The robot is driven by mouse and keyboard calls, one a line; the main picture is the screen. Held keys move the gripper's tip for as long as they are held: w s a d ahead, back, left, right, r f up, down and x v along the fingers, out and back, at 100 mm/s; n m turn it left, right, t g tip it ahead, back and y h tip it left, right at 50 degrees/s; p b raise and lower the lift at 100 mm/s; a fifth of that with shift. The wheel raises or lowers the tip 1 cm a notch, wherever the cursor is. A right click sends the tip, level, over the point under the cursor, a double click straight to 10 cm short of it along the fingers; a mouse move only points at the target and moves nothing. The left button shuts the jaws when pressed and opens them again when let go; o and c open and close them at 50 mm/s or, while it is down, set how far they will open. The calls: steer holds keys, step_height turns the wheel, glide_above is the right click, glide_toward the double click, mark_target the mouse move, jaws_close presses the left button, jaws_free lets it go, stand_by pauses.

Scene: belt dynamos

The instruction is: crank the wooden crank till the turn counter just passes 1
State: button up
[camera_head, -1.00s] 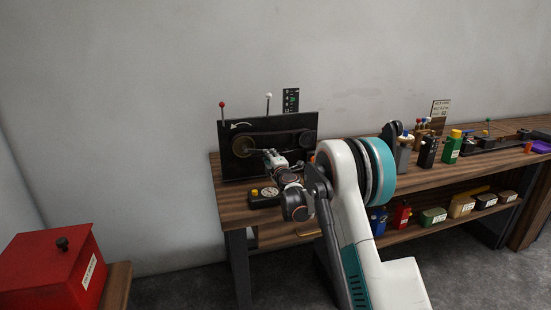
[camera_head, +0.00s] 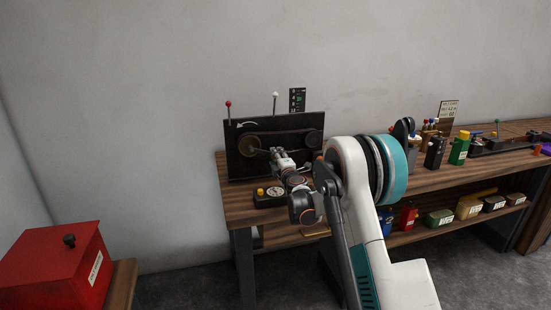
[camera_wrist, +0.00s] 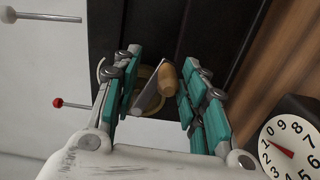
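The wooden crank handle (camera_wrist: 167,79) sits on a grey crank arm (camera_wrist: 150,97) in front of a brass wheel, between my fingers in the wrist view. My gripper (camera_wrist: 161,62) is open around it, with a gap on the left and the right pad very close; touch on the right is unclear. In the head view my gripper (camera_head: 277,154) reaches to the left wheel of the black belt panel (camera_head: 275,164). The turn counter (camera_head: 271,196) stands on the bench below. Its white dial (camera_wrist: 291,150) has a red needle pointing to the upper left, near the 1.
A red-knobbed rod (camera_head: 228,104) and a white-knobbed rod (camera_head: 275,96) rise by the panel. A red box (camera_head: 52,268) stands at lower left. Bottles and tools fill the bench (camera_head: 440,180) to the right; small boxes line the shelf below.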

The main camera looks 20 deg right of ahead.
steer(key=s, duration=1)
steer(key=shift+s+a, duration=0.25)
steer(key=shift+s, duration=0.1)
steer(key=shift+r, duration=0.1)
